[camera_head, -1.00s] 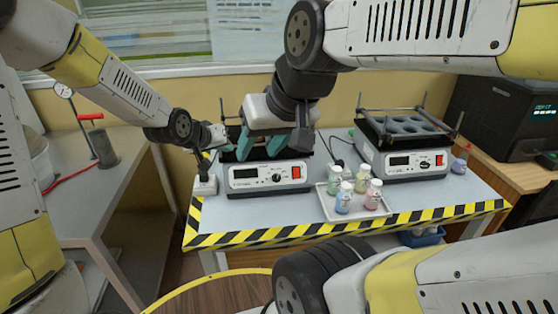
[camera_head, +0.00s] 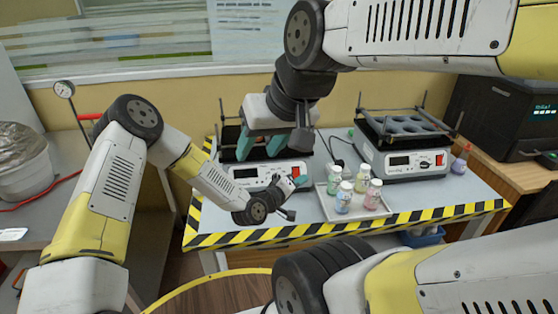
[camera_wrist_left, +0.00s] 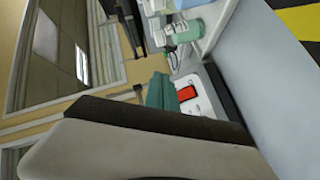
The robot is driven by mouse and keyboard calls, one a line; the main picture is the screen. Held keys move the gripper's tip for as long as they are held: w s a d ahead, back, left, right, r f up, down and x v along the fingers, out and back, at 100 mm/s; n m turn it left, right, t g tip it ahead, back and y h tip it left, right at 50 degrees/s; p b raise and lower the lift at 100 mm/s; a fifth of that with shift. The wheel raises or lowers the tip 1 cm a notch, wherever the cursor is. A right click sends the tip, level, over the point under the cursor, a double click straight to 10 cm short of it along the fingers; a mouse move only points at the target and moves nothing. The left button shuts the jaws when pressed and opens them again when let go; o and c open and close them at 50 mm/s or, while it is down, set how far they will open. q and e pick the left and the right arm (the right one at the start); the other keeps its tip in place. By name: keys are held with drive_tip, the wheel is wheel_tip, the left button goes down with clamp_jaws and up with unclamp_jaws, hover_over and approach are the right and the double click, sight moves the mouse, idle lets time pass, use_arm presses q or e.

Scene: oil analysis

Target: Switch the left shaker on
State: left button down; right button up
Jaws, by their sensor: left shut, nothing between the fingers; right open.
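The left shaker (camera_head: 246,173) stands on the table, its front panel facing me. Its red switch (camera_head: 296,171) is at the panel's right end and also shows in the left wrist view (camera_wrist_left: 187,93); I cannot tell its position. My left gripper (camera_head: 302,181) is shut and empty, just in front of the panel's right end near the switch; I cannot tell if it touches. The gripper's pale body fills the lower wrist view. My right gripper (camera_head: 260,148) is open, its teal fingers over the left shaker, hiding part of its top.
The right shaker (camera_head: 405,163) stands at the back right. Several capped bottles (camera_head: 343,196) stand on a white tray (camera_head: 327,207) just right of my left gripper. The striped table edge (camera_head: 350,227) is in front. A power strip is out of clear view.

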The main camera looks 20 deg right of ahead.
sight(296, 173)
use_arm(q)
drive_tip(key=shift+w, duration=0.1)
drive_tip(key=w+d+f, duration=0.2)
drive_tip(key=w+f, duration=0.1)
drive_tip(key=w, duration=0.5)
drive_tip(key=shift+f, duration=0.15)
idle(2.0)
drive_tip(key=shift+w+f, duration=0.1)
drive_tip(key=shift+w, duration=0.2)
